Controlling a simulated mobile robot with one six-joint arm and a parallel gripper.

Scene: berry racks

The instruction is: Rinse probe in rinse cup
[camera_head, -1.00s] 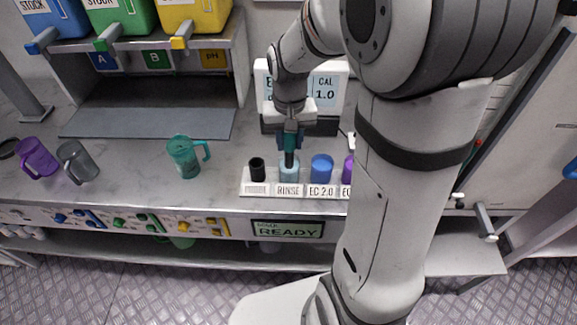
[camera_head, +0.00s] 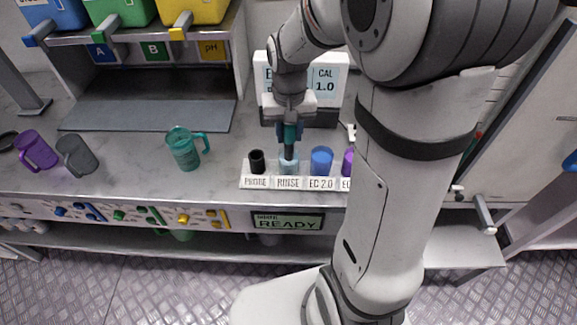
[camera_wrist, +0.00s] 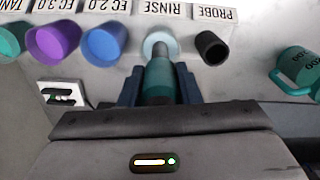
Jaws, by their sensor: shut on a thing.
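My gripper (camera_head: 289,131) is shut on the probe, which has a teal body (camera_wrist: 159,78) and a dark lower end. In the wrist view the gripper's two dark blue fingers (camera_wrist: 159,88) stand on both sides of the probe. The pale blue rinse cup (camera_head: 288,166) stands behind the RINSE label, and it also shows in the wrist view (camera_wrist: 150,40). The probe points down into the rinse cup's mouth; its tip is hidden there, so I cannot tell how deep it is. The black probe holder (camera_head: 257,162) stands empty just left of the rinse cup.
A blue EC 2.0 cup (camera_head: 322,161) and a purple cup (camera_head: 348,163) stand right of the rinse cup on the white rack (camera_head: 247,184). A meter display (camera_head: 328,84) is behind. A teal jug (camera_head: 183,150) stands left, with clear counter between.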

